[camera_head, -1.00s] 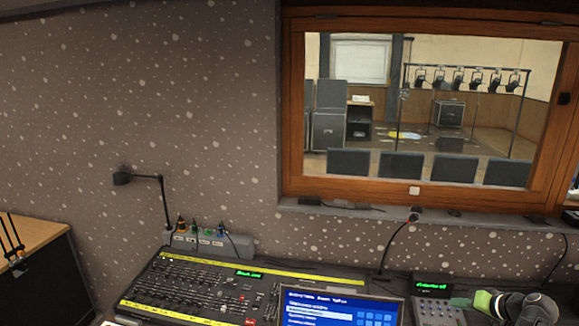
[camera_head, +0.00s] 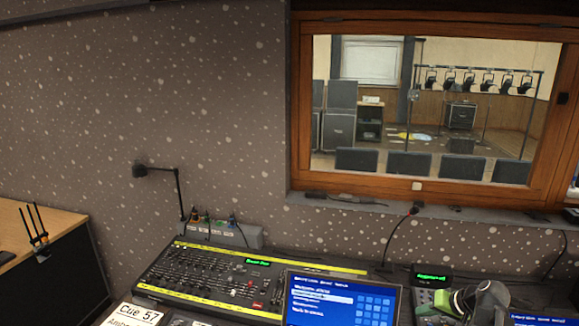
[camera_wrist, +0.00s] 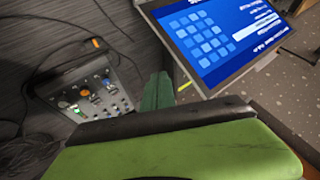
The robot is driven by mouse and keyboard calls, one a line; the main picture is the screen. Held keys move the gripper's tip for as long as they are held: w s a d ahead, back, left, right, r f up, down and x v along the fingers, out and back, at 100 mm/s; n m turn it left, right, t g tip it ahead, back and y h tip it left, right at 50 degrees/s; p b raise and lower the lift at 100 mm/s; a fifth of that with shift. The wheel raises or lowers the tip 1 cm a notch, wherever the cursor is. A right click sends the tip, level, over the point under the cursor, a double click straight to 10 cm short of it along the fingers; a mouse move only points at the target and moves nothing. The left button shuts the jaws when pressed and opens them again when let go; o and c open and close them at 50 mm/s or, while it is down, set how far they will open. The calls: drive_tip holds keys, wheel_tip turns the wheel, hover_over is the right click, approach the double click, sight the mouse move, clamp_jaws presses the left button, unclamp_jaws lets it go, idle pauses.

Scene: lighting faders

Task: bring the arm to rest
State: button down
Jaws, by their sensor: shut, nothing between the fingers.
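My gripper (camera_head: 444,299) is at the lower right of the head view, with its green part and dark joints over the right side of the desk. It partly covers a small control panel (camera_head: 424,308). In the wrist view my gripper (camera_wrist: 157,92) shows as a green finger and a wide green and black body. The fingers are shut and hold nothing. That view also shows a small panel with knobs (camera_wrist: 85,90) beyond the finger to the left, apparently apart from it. A lit blue screen (camera_wrist: 215,40) is above right.
The fader desk (camera_head: 165,273) with yellow strips stands left of the blue monitor (camera_head: 335,300). A gooseneck microphone (camera_head: 414,209) and a small lamp (camera_head: 140,170) rise behind. A cue sheet (camera_head: 140,316) lies in front. A wooden table (camera_head: 40,226) is at far left.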

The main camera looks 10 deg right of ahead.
drive_tip(key=s+a+f+n+g+h, duration=0.1)
drive_tip(key=a+f+g, duration=0.1)
drive_tip(key=a, duration=1)
drive_tip(key=a+f+n+g+h, duration=0.1)
drive_tip(key=a+f+n+g, duration=0.15)
drive_tip(key=a, duration=0.85)
drive_tip(key=s+a+f+n+g+h, duration=0.1)
drive_tip(key=a+g, duration=0.2)
drive_tip(key=a, duration=0.9)
drive_tip(key=f+b, duration=0.5)
drive_tip(key=shift+w+d, duration=0.25)
drive_tip(key=shift+d, duration=0.15)
drive_tip(key=shift+r, duration=0.1)
